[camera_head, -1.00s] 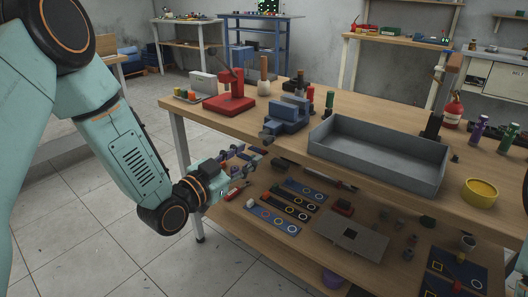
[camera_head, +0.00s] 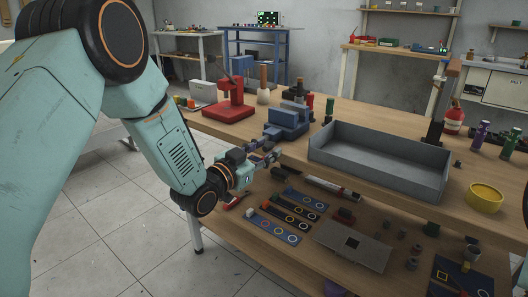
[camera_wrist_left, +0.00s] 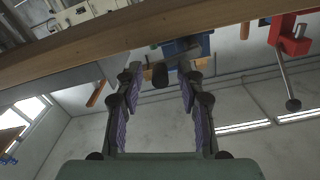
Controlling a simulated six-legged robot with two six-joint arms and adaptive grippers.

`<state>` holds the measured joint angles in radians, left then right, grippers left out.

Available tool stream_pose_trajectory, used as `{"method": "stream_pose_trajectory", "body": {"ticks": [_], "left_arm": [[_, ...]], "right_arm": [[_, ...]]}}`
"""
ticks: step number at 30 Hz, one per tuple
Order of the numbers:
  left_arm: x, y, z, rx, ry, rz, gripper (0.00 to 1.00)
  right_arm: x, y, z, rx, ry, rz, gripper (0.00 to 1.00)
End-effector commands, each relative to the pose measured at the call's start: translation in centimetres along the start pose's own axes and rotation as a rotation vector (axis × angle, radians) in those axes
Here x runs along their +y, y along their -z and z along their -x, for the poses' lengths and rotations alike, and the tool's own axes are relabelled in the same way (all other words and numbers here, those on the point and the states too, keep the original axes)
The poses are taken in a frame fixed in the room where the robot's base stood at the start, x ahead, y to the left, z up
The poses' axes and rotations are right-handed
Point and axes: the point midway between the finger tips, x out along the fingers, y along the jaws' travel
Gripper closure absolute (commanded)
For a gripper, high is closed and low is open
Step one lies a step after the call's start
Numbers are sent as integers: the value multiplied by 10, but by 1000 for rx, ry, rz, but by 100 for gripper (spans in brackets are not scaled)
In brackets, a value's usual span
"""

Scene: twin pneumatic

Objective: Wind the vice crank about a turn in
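The blue vice (camera_head: 288,122) stands at the front edge of the workbench, left of the grey tray. In the left wrist view the vice (camera_wrist_left: 188,44) shows beyond the bench edge, with a dark round knob (camera_wrist_left: 160,76), apparently part of its crank, between the fingertips. My left gripper (camera_head: 274,154) is just below and in front of the vice at the bench edge. In the left wrist view its fingers (camera_wrist_left: 160,85) are spread on both sides of the knob, with gaps visible. The rest of the crank is mostly hidden. My right gripper is not in view.
A red press (camera_head: 230,107) stands left of the vice; its lever with a ball end (camera_wrist_left: 293,104) hangs at the right in the wrist view. The grey tray (camera_head: 375,172) lies to the right. A lower shelf (camera_head: 240,240) holds several boards and parts.

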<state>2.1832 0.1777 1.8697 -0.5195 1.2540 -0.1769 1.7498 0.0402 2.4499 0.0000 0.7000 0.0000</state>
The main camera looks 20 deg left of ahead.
Motion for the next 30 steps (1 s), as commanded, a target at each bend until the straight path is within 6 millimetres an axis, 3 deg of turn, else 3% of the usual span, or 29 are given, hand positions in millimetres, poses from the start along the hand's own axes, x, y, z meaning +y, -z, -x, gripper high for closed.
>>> {"method": "stream_pose_trajectory", "body": {"ticks": [2,16,24,30], "left_arm": [[0,0,0,0,0,0,62],[0,0,0,0,0,-1,100],[0,0,1,0,-1,5,100],[-3,7,1,-1,-1,112,100]], "right_arm": [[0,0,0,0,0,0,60],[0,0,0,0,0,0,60],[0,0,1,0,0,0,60],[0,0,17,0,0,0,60]]}}
